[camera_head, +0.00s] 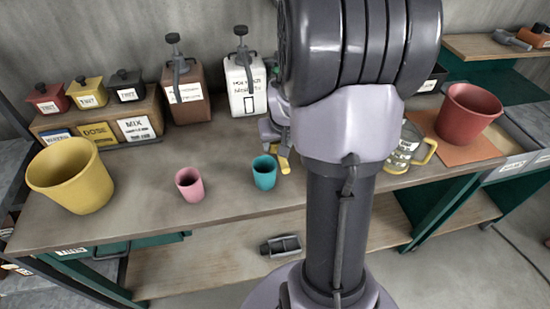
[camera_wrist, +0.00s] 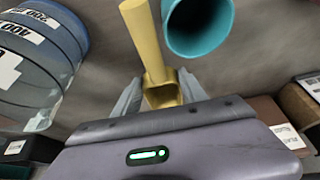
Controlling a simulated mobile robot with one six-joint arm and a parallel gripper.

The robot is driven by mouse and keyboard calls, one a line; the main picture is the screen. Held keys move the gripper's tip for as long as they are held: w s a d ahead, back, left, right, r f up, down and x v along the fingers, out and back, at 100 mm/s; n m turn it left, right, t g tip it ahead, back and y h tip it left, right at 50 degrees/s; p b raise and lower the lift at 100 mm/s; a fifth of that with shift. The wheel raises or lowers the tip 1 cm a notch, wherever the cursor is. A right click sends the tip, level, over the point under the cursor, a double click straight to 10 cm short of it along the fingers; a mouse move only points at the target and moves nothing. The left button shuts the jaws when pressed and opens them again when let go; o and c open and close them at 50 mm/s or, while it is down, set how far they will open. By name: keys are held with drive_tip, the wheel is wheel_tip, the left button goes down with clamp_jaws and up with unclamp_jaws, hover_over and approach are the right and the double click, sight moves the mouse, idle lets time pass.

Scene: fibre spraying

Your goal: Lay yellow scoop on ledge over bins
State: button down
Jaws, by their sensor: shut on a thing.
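My gripper (camera_wrist: 160,92) is shut on the yellow scoop (camera_wrist: 145,38), which shows between its two fingers in the wrist view. The scoop's handle points away from the gripper, and its hollow end lies between the fingers. In the head view, my arm hides most of the gripper, and a yellow bit of the scoop (camera_head: 284,164) shows just behind the teal cup (camera_head: 264,173). I cannot tell whether the scoop touches the table.
The teal cup (camera_wrist: 198,22) is close beside the scoop in the wrist view. A pink cup (camera_head: 189,184) and large yellow pot (camera_head: 71,175) stand left. Brown (camera_head: 188,95) and white (camera_head: 246,90) pump bottles stand behind. A measuring jug (camera_head: 404,148) and red pot (camera_head: 467,114) stand right.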

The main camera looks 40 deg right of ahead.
wheel_tip(320, 180, down, 5)
drive_tip(key=shift+r+b, duration=0.1)
drive_tip(key=shift+b, duration=0.8)
drive_tip(key=shift+r, duration=0.2)
drive_tip(key=shift+f, duration=0.15)
drive_tip(key=c, duration=0.6)
unclamp_jaws()
drive_tip(key=shift+c, duration=0.2)
